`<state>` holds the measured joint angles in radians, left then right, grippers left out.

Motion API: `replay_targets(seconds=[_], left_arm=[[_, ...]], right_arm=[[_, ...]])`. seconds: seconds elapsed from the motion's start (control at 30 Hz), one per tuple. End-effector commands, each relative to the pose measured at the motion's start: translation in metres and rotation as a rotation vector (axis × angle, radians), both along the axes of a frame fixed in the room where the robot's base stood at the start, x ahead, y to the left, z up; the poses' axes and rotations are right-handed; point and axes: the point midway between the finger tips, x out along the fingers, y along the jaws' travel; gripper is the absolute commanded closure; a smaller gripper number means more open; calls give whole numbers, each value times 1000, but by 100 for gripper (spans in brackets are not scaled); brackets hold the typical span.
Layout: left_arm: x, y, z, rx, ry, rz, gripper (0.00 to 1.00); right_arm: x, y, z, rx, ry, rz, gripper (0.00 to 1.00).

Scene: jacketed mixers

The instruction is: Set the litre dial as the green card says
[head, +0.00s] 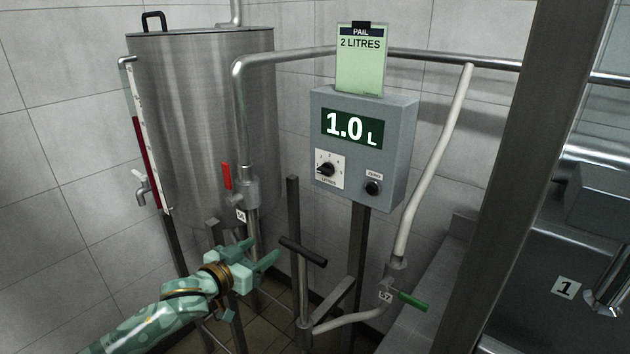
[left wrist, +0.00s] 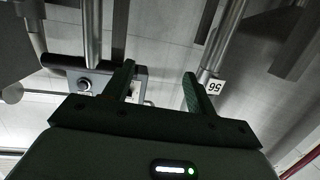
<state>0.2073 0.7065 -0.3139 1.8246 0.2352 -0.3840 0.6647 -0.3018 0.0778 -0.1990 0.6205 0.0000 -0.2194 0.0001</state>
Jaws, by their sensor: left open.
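The green card (head: 361,62) is clipped above the grey control box (head: 402,118) and reads "PAIL 2 LITRES". The box's display (head: 349,128) reads 1.0 L. The litre dial (head: 326,170) is a black knob on a white plate below the display; its pointer appears turned to the left, and its small numbers are hard to read. My left gripper (head: 262,252) is open and empty, below and left of the box and apart from the dial. Its two spread fingers also show in the left wrist view (left wrist: 159,70), with nothing between them. My right gripper is out of view.
A second black knob (head: 372,187) sits right of the dial. A steel tank (head: 200,110) and a red-handled valve (head: 226,176) stand left. A black T-handle (head: 303,251) rises near my left gripper. A green-handled valve (head: 412,300) is lower right. A dark post (head: 510,150) stands right.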

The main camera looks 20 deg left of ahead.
Motion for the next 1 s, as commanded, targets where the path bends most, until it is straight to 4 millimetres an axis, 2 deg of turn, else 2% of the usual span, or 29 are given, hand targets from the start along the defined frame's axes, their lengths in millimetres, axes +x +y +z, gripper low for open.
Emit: replay_targets(seconds=[0.03, 0.1, 0.2, 0.23, 0.37, 0.47, 0.8, 1.0], left_arm=[[-1, -10, 52, -13, -58, -34, 44], [-6, -23, 95, -34, -110, -73, 44], [-12, -34, 129, -54, -152, -110, 44], [-12, -37, 135, -56, -158, -116, 44], [-4, -43, 141, -63, -169, -126, 44], [12, -48, 139, -63, -170, -125, 44], [93, -78, 138, -60, -169, -124, 44], [126, -90, 137, -61, -166, -124, 44]], right_arm=[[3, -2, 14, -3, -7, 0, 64], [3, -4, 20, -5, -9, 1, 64], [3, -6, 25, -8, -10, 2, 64], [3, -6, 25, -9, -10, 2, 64], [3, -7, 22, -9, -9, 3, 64], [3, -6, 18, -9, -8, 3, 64], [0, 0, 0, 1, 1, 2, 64], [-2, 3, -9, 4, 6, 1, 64]])
